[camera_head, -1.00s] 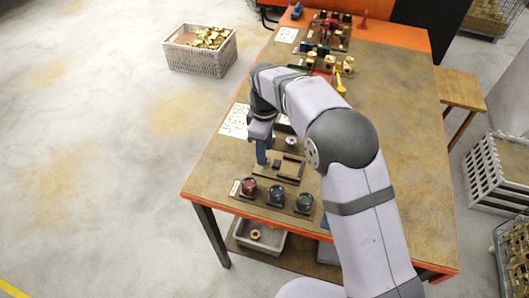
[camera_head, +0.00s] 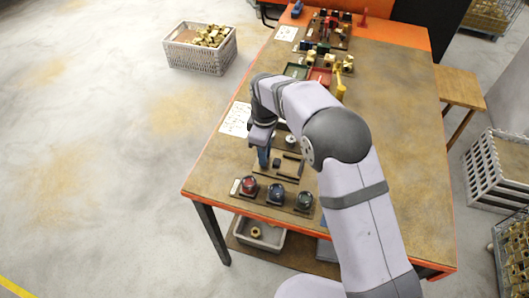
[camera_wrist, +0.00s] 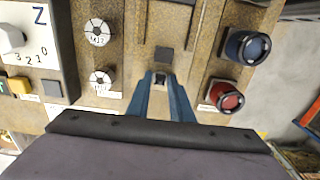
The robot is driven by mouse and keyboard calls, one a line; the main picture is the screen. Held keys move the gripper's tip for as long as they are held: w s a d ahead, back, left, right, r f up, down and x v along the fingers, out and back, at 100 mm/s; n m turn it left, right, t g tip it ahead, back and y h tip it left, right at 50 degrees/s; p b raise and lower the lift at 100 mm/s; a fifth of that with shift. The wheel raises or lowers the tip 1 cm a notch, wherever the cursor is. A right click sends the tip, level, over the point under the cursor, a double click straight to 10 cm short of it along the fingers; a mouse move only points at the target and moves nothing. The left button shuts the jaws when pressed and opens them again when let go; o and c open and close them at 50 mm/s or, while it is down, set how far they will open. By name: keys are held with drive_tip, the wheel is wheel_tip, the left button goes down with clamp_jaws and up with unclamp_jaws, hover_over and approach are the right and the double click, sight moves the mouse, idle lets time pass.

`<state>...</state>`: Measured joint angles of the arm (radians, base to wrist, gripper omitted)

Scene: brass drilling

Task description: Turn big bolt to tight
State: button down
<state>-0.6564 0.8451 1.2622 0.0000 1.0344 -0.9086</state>
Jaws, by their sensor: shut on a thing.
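My gripper (camera_wrist: 161,82) has its two blue fingers close together on a small dark part (camera_wrist: 160,79) over the brown fixture board. I cannot tell whether this part is the big bolt. In the head view my gripper (camera_head: 264,157) points down at the left side of the board (camera_head: 291,171). A dark square block (camera_wrist: 163,55) sits just beyond the fingertips. Two pale round pieces with dark marks, an upper one (camera_wrist: 100,32) and a lower one (camera_wrist: 103,80), lie to the left. The gripper body hides the lower part of the wrist view.
A red knob (camera_wrist: 228,97) and a blue knob (camera_wrist: 247,47) stand right of the fingers in the wrist view. A white Z box (camera_wrist: 28,45) stands left. The table's right side (camera_head: 405,150) is clear.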

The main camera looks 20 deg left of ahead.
drive_tip(key=shift+m, duration=0.3)
drive_tip(key=m+p, duration=0.1)
drive_tip(key=m, duration=0.3)
drive_tip(key=shift+r, duration=0.1)
drive_tip(key=shift+m, duration=2.6)
drive_tip(key=c, duration=1.6)
unclamp_jaws()
drive_tip(key=shift+o, duration=0.2)
drive_tip(key=shift+r+b, duration=0.75)
drive_tip(key=shift+r, duration=2.9)
